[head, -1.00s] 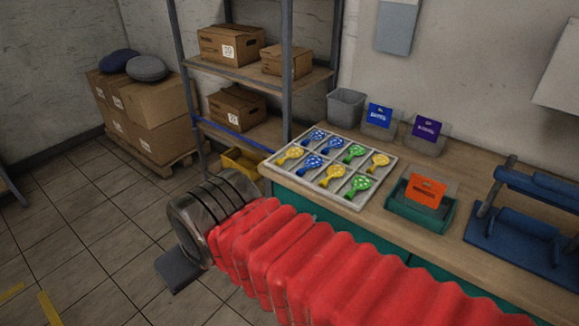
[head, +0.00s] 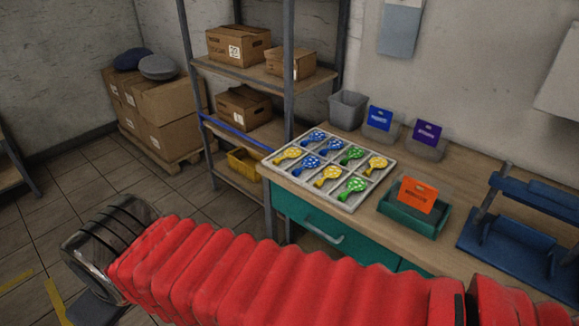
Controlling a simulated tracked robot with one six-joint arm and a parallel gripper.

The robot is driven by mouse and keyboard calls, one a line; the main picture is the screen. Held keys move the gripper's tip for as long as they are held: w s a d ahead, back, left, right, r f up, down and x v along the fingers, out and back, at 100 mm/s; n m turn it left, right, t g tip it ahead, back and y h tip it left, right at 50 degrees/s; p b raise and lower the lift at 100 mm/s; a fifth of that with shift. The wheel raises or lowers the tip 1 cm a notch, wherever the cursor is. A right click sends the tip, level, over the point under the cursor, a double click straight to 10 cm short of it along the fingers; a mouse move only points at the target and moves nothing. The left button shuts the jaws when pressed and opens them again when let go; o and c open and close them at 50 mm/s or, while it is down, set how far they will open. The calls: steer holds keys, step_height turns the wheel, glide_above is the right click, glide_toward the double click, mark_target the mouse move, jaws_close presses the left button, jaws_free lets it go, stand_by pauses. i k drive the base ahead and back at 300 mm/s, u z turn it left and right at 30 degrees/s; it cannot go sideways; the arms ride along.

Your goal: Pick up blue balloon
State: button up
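Three blue balloons lie in the divided white tray (head: 344,208) on the workbench: one in the far left corner (head: 314,137), one beside it (head: 332,146), and one in the near row (head: 306,163). Yellow balloons (head: 327,174) and green balloons (head: 352,187) lie in the other compartments. My red-sleeved arm stretches across the bottom of the view. Its end is at the lower left, over the floor and well away from the tray. A dark grey part of my gripper (head: 95,309) shows there, cut by the frame edge; its fingers cannot be made out.
An orange-card teal bin (head: 406,216) stands right of the tray, with a blue stand (head: 520,235) beyond. A grey bin (head: 347,110) and card holders with blue (head: 380,118) and purple (head: 427,132) cards line the wall. A shelf rack (head: 285,150) stands left of the bench.

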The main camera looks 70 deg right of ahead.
mark_target(310, 162)
steer(key=u, duration=0.1)
steer(key=i, duration=1.8)
steer(key=z, duration=2.75)
